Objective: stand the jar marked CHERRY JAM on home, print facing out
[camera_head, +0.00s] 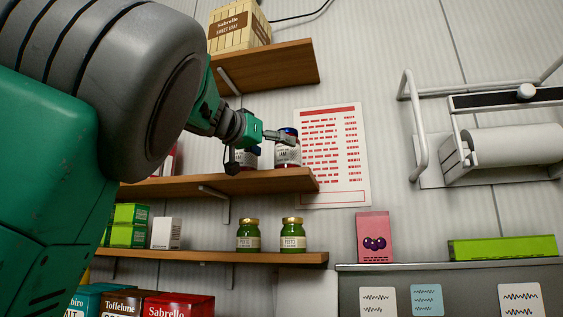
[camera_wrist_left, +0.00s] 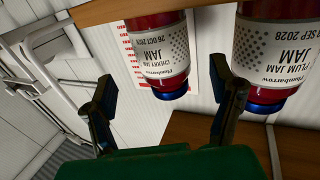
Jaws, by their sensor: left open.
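The CHERRY JAM jar (camera_head: 288,151) is red with a blue lid and stands upright near the right end of the middle shelf (camera_head: 225,186). In the left wrist view, which is upside down, the CHERRY JAM jar (camera_wrist_left: 163,60) shows its printed label towards the camera. A PLUM JAM jar (camera_wrist_left: 272,50) stands beside it; in the head view this neighbour (camera_head: 247,160) is partly hidden by my gripper. My left gripper (camera_head: 262,150) is open in front of the jars. Its fingers (camera_wrist_left: 170,90) straddle the cherry jar's image, holding nothing. My right gripper is out of view. No marking names home.
Two green pesto jars (camera_head: 270,236) stand on the shelf below. A red-printed sheet (camera_head: 335,158) hangs behind the middle shelf's end. A paper-roll holder (camera_head: 500,150) is on the right wall.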

